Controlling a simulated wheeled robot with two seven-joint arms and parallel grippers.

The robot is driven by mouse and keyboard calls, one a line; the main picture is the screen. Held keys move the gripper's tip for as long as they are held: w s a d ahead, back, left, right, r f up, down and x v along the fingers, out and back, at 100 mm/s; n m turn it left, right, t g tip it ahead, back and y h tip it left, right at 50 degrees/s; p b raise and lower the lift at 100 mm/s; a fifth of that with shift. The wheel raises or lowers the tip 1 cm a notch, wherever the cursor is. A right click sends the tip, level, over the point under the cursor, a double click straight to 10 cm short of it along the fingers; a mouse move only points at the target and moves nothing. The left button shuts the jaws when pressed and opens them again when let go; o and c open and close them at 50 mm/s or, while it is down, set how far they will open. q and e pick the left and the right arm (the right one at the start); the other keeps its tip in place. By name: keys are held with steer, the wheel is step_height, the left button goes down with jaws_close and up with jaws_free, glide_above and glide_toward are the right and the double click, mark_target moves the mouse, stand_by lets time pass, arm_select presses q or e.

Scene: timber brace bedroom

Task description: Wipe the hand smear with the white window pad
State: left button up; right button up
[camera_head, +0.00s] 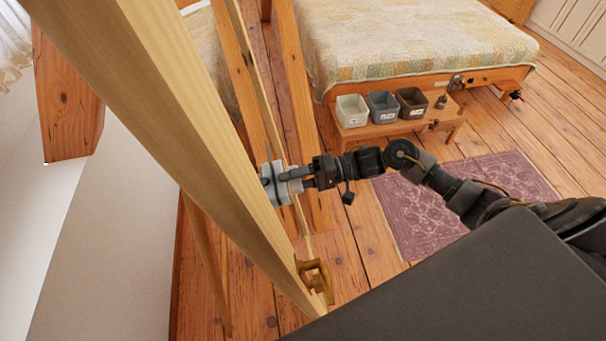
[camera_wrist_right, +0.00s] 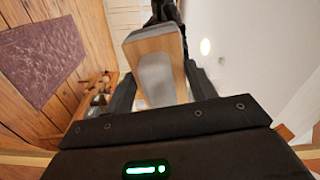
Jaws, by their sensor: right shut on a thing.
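My right gripper (camera_head: 292,180) reaches in from the right and is shut on the white window pad (camera_head: 268,184). The pad is by the pale wooden window frame (camera_head: 165,110), close to its inner edge; I cannot tell whether it touches the glass. In the right wrist view, a block with a wood-coloured edge and a grey inset (camera_wrist_right: 155,72) sits between the dark fingers of the right gripper (camera_wrist_right: 155,92). I cannot make out the hand smear in either view. My left gripper is not in view.
A brass-coloured latch (camera_head: 315,277) sits low on the frame. Timber posts (camera_head: 292,90) stand behind the pad. A low bench (camera_head: 385,130) holds white, grey and brown bins before a bed (camera_head: 410,45). A purple rug (camera_head: 415,225) lies on the plank floor.

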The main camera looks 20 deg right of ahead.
mark_target(283, 168)
steer(key=shift+w+a+r, duration=0.1)
steer(key=shift+a+r, duration=0.05)
steer(key=shift+r, duration=1.45)
steer(key=shift+w+d, duration=0.2)
steer(key=shift+w, duration=0.8)
steer(key=shift+w+d+b, duration=0.1)
steer(key=shift+w+b, duration=0.25)
steer(key=shift+w, duration=0.2)
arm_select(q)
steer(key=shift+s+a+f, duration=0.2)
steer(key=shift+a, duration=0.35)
arm_select(e)
steer(key=shift+w+d+b, duration=0.25)
steer(key=shift+w+b, duration=0.25)
steer(key=shift+w, duration=0.65)
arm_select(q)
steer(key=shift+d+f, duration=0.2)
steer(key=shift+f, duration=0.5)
arm_select(e)
steer(key=shift+w+d, duration=0.15)
steer(key=shift+w, duration=0.35)
